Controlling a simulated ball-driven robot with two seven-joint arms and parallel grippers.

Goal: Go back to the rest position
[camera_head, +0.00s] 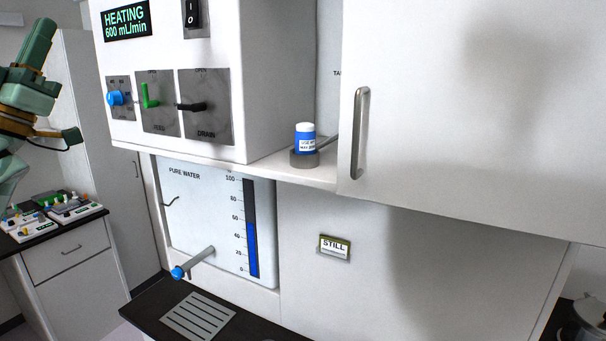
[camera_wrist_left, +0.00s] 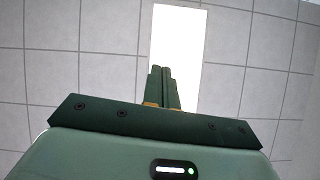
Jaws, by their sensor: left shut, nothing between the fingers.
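My left gripper (camera_head: 43,30) is raised at the left edge of the head view, pointing upward, in front of the pale wall and cabinet. In the left wrist view its two green fingers (camera_wrist_left: 165,88) are together with nothing between them, against a tiled ceiling with a bright light panel (camera_wrist_left: 178,40). The gripper is apart from the white processor. My right gripper is in neither view.
The white processor has a HEATING display (camera_head: 125,18), knobs, a drain lever (camera_head: 192,107) and a blue-handled tap (camera_head: 180,272). A cabinet door with a handle (camera_head: 358,135) is at right. A counter at lower left holds several small devices (camera_head: 70,207).

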